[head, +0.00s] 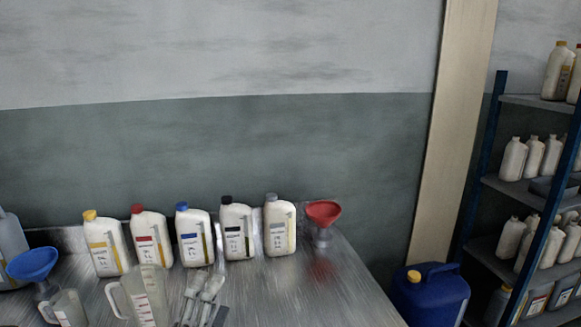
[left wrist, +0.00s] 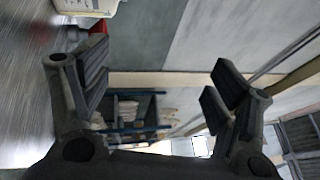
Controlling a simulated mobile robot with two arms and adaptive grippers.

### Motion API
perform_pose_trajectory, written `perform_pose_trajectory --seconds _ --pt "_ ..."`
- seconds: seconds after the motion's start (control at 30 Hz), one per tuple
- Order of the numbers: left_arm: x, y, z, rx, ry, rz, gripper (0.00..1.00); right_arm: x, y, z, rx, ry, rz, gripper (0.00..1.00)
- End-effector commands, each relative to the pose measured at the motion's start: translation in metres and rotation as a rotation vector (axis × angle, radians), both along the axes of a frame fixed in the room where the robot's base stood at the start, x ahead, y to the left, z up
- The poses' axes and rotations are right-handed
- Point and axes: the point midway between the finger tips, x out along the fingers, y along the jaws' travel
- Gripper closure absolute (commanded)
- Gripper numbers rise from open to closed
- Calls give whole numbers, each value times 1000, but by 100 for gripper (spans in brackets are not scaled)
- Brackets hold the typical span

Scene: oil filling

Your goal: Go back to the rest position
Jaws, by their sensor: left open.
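My left gripper (head: 204,296) shows at the bottom of the head view, in front of the row of bottles and right of a clear measuring jug (head: 147,297). In the left wrist view, the gripper (left wrist: 157,85) has its two dark fingers wide apart, with nothing between them. Part of a white bottle (left wrist: 88,6) shows beyond the fingers at the top of that view, with a red thing beside it. My right gripper shows in neither view.
Bottles with yellow (head: 103,245), red (head: 152,240), blue (head: 194,237), black (head: 238,232) and grey (head: 279,228) caps stand along the metal table (head: 335,285). A red funnel (head: 323,212) is at right, a blue funnel (head: 33,264) at left. A blue canister (head: 430,297) stands beyond the table.

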Motion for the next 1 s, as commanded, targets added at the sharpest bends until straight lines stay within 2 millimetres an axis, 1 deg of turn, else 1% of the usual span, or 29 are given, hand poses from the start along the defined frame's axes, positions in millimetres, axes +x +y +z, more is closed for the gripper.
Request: perform_pose_trajectory --seconds 0.03,0.07,0.1,0.17,0.2,0.27,0.3,0.37,0.4,0.47,0.5,0.57,0.6,0.77,0.8,0.97,1.0 --pt "-7 17 -24 -138 123 61 18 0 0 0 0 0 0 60" --pt "-11 27 -39 -219 194 99 18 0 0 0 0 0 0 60" --pt "-20 38 -60 -325 289 151 18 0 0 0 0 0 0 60" --pt "-37 53 -93 -479 431 234 18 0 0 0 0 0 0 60" --pt "-51 61 -115 -577 527 292 18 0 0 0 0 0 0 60" --pt "-76 69 -146 -713 661 380 18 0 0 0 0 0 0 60" --pt "-94 72 -165 -795 743 437 18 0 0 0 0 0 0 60" --pt "-121 74 -188 -899 854 518 18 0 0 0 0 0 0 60" --pt "-138 74 -201 -959 921 569 18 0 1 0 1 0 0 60" --pt "-163 73 -216 -1034 1009 640 18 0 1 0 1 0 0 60" --pt "-180 71 -225 -1079 1065 686 18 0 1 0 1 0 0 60" --pt "-203 69 -236 -1138 1140 753 18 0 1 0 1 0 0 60" --pt "-218 67 -242 -1173 1187 795 18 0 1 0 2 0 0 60" --pt "-279 56 -257 -1289 1365 967 18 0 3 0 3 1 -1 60" --pt "-270 57 -270 -1279 1357 961 18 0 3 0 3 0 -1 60" --pt "-260 55 -313 -1266 1367 969 18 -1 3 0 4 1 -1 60" --pt "-259 55 -324 -1263 1371 972 18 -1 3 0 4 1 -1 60"
